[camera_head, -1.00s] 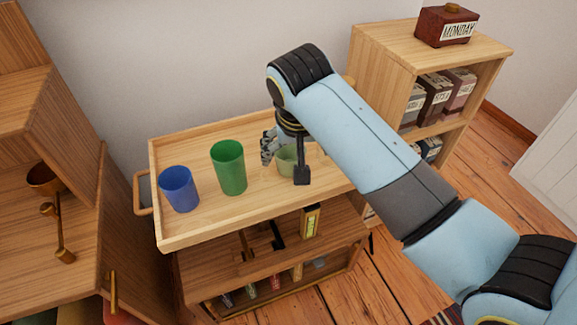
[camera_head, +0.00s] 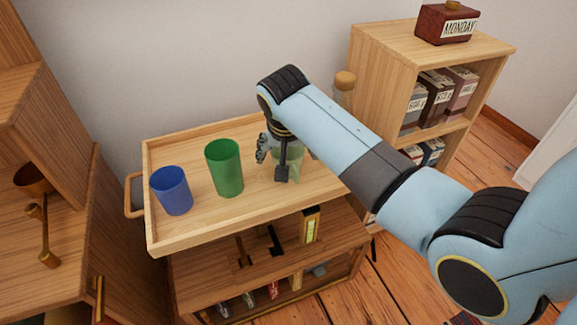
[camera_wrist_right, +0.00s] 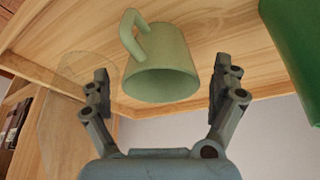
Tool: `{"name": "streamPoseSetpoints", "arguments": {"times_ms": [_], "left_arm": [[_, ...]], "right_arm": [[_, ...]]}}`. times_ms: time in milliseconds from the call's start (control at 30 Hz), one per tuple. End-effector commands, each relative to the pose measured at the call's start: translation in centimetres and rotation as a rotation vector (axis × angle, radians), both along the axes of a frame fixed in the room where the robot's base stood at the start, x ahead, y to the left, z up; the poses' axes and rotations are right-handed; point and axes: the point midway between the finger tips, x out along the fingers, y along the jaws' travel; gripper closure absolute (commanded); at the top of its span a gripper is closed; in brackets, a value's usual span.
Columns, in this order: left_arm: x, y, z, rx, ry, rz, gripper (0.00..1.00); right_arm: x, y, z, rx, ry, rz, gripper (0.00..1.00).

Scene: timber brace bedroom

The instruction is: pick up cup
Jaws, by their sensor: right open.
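The cup is a pale green mug (camera_wrist_right: 162,78) with a handle. In the right wrist view it lies between the two spread fingers of my right gripper (camera_wrist_right: 162,70), with its handle toward the upper left. In the head view the pale green cup (camera_head: 291,160) stands on the wooden tray top, largely hidden behind my right gripper (camera_head: 272,161). My right gripper is open, pointing down at the cup, with fingers on either side; contact cannot be told. My left gripper is not in view.
A green tumbler (camera_head: 225,170) and a blue tumbler (camera_head: 172,192) stand left of the cup on the raised-edge trolley top (camera_head: 200,237). A clear glass thing (camera_wrist_right: 72,100) is near the left finger. A corked jar (camera_head: 345,82) stands behind my arm.

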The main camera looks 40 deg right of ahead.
Motion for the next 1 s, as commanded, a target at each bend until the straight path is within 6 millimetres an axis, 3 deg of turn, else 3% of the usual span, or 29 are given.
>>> {"name": "streamPoseSetpoints", "arguments": {"times_ms": [233, 733, 1000], "left_arm": [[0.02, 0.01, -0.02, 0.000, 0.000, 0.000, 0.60], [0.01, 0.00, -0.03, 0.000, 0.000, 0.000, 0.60], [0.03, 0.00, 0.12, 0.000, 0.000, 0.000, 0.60]], "right_arm": [[0.10, -0.04, -0.13, 0.000, -0.001, 0.000, 0.05], [0.08, -0.02, -0.13, 0.000, -0.001, 0.000, 0.70], [0.15, -0.03, 0.30, 0.000, -0.003, 0.001, 0.71]]}}
